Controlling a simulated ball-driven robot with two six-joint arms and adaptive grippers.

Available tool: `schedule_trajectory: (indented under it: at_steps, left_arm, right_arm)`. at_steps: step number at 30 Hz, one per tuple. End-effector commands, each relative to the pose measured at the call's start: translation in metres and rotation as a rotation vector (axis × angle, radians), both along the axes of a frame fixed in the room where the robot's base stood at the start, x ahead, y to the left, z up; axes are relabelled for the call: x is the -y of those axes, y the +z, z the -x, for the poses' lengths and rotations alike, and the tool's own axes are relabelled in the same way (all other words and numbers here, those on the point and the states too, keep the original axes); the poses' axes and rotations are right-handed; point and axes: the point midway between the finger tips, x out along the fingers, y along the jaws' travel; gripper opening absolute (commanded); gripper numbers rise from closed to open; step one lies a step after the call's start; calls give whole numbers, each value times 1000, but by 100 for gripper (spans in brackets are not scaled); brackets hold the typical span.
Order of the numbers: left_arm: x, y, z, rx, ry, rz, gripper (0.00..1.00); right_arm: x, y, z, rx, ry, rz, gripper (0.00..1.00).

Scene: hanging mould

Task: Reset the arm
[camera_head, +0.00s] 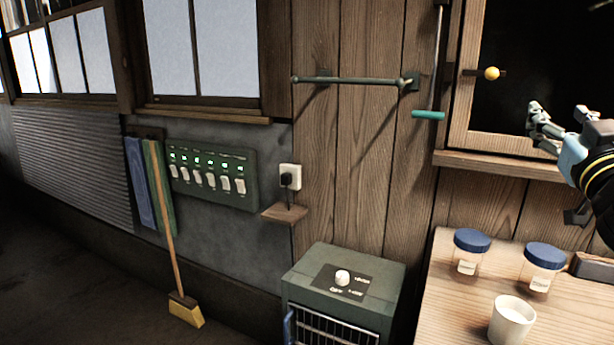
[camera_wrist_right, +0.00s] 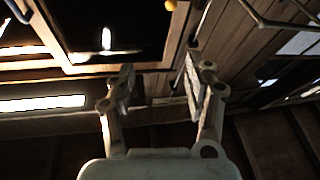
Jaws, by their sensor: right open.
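My right gripper (camera_head: 560,122) is at the right edge of the head view, in front of the lower part of a wood-framed dark window or cabinet door. Its fingers are apart with nothing between them. The right wrist view also shows the gripper (camera_wrist_right: 160,85) from behind, with its two fingers spread and the space between them empty. A wooden frame edge and wall boards lie beyond the fingers there. My left gripper is in neither view.
A wooden table (camera_head: 440,290) below my right arm holds two blue-lidded jars (camera_head: 472,242), (camera_head: 541,257) and a white cup (camera_head: 512,320). A yellow knob (camera_head: 491,73) sits on the dark door's frame. A green heater box (camera_head: 345,285), a wall bar (camera_head: 350,80) and a switch panel (camera_head: 212,180) are further left.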

Motion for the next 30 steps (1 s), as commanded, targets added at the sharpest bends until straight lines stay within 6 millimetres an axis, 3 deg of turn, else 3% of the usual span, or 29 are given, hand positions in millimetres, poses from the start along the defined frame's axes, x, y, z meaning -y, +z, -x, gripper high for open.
schedule_trajectory:
  at_steps: [8, 16, 21, 24, 30]
  left_arm:
    - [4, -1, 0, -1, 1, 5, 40]
    - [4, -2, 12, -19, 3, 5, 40]
    - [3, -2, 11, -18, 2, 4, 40]
    - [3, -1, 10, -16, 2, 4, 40]
    - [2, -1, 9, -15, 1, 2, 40]
  right_arm:
    - [3, -54, 29, -163, -109, -97, 53]
    - [-9, -143, 85, -508, -207, -215, 53]
    - [-41, -212, 147, -852, -197, -283, 53]
    - [-65, -242, 185, -1044, -148, -304, 53]
    - [-110, -275, 248, -1335, -9, -318, 53]
